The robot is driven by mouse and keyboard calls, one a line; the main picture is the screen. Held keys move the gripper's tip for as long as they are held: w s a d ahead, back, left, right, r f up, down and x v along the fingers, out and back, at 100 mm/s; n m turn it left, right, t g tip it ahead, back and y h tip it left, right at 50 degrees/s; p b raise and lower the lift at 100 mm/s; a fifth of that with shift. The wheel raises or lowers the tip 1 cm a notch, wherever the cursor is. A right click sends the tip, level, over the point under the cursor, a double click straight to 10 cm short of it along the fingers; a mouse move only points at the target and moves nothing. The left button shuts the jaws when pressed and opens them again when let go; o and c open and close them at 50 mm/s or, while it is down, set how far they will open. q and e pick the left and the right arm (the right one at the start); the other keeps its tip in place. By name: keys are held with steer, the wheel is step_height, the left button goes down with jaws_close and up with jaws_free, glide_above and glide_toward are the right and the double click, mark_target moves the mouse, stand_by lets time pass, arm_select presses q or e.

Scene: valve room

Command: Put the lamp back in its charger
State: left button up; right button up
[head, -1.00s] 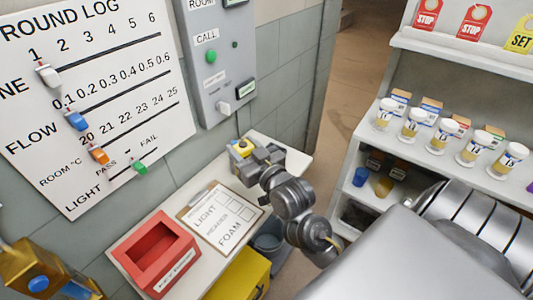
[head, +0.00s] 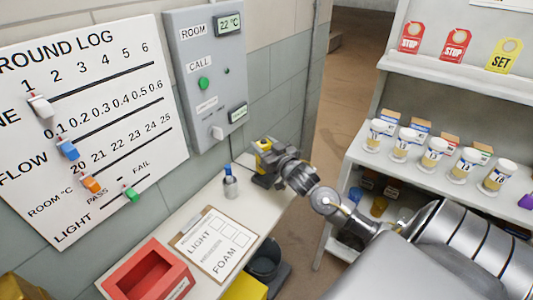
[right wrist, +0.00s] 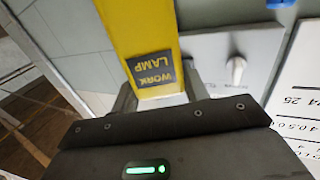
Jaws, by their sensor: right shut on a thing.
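The work lamp (head: 263,146) is a yellow body with a dark label. It fills the upper middle of the right wrist view (right wrist: 138,25), where the label reads WORK LAMP. My right gripper (head: 270,165) is shut on it, at the far end of the bench near the wall. In the right wrist view the fingers (right wrist: 158,95) sit on both sides of the lamp's near end. The charger cannot be made out for certain; the gripper hides part of the bench's far end. My left gripper is out of view.
A pen cup (head: 231,187) stands on the bench (head: 190,207) left of my gripper. A clipboard (head: 216,243) and a red box (head: 150,272) lie nearer. A grey wall panel (head: 205,70) hangs above. Shelves with several white jars (head: 433,153) stand right.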

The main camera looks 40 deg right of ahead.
steer(key=shift+w+d+f, duration=0.35)
steer(key=shift+d+f, duration=0.1)
steer(key=shift+f, duration=0.2)
steer(key=shift+w+d+f, duration=0.35)
steer(key=shift+d+f, duration=0.1)
steer(key=shift+f, duration=0.15)
step_height(320, 180, down, 3)
steer(key=shift+r+p, duration=0.1)
steer(key=shift+p, duration=0.35)
steer(key=shift+s+a+f, duration=0.15)
steer(key=shift+s+f, duration=0.1)
steer(key=shift+f, duration=0.3)
steer(key=o, duration=1.1)
steer(key=shift+w+f, duration=0.1)
steer(key=o, duration=0.3)
steer(key=shift+w+d+f, duration=0.1)
steer(key=shift+w+d, duration=0.15)
steer(key=shift+w, duration=0.05)
steer(key=shift+o, duration=0.2)
steer(key=shift+s+a+r, duration=0.1)
steer(key=shift+s+r, duration=0.1)
steer(key=shift+r, duration=0.2)
steer(key=s+a+b, duration=0.1)
steer(key=s, duration=1)
steer(key=shift+s+b, duration=0.35)
